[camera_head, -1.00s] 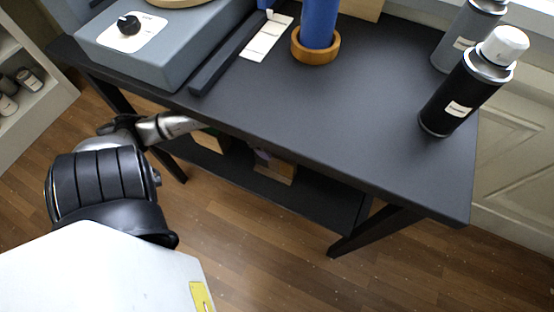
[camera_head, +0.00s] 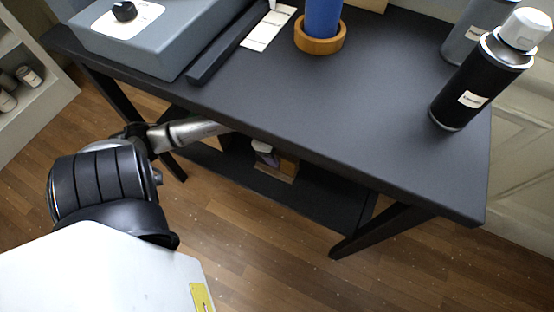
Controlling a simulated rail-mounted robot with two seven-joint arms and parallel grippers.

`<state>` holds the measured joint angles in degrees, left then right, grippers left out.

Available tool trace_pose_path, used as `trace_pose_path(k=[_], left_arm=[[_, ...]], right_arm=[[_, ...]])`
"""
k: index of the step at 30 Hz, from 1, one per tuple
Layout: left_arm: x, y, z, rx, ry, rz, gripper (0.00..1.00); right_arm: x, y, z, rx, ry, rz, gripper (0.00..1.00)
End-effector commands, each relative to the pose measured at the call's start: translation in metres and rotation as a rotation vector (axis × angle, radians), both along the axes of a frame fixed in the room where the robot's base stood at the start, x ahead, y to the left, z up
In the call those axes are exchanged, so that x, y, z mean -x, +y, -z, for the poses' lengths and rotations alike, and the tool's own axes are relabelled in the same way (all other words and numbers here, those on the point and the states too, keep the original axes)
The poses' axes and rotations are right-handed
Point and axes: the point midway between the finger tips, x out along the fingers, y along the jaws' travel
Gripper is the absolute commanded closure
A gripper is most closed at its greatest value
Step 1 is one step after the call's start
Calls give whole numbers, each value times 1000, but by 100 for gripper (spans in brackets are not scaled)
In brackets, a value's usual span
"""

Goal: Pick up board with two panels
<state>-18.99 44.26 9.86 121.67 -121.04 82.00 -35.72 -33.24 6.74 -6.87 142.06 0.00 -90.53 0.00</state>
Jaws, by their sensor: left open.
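I cannot make out a board with two panels for certain in the head view. A tan wooden piece (camera_head: 373,5) shows at the top edge behind the blue cylinder, cut off by the frame. My left arm reaches in from the left, its silver link at the front edge of the dark table (camera_head: 330,110). My left gripper (camera_head: 237,150) is a dark shape below that edge, in front of the lower shelf. It is open, though its fingers are hard to separate from the shadow. My right gripper is out of view.
On the table are a grey box with a knob (camera_head: 165,40), a dark bar (camera_head: 228,45), a white card (camera_head: 268,30), a blue cylinder in a wooden ring (camera_head: 320,45) and two spray cans, the black one (camera_head: 475,85) nearer. A brown box (camera_head: 285,168) sits on the lower shelf (camera_head: 320,205).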

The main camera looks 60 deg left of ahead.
Motion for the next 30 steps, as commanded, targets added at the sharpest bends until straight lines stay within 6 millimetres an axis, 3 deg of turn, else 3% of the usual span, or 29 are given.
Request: trace_pose_path(k=[20, 30], left_arm=[[0, 0, 5, 0, 0, 0, 39], [0, 0, 5, 0, 0, 0, 72]], right_arm=[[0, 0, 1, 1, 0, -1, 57], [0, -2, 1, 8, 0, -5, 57]])
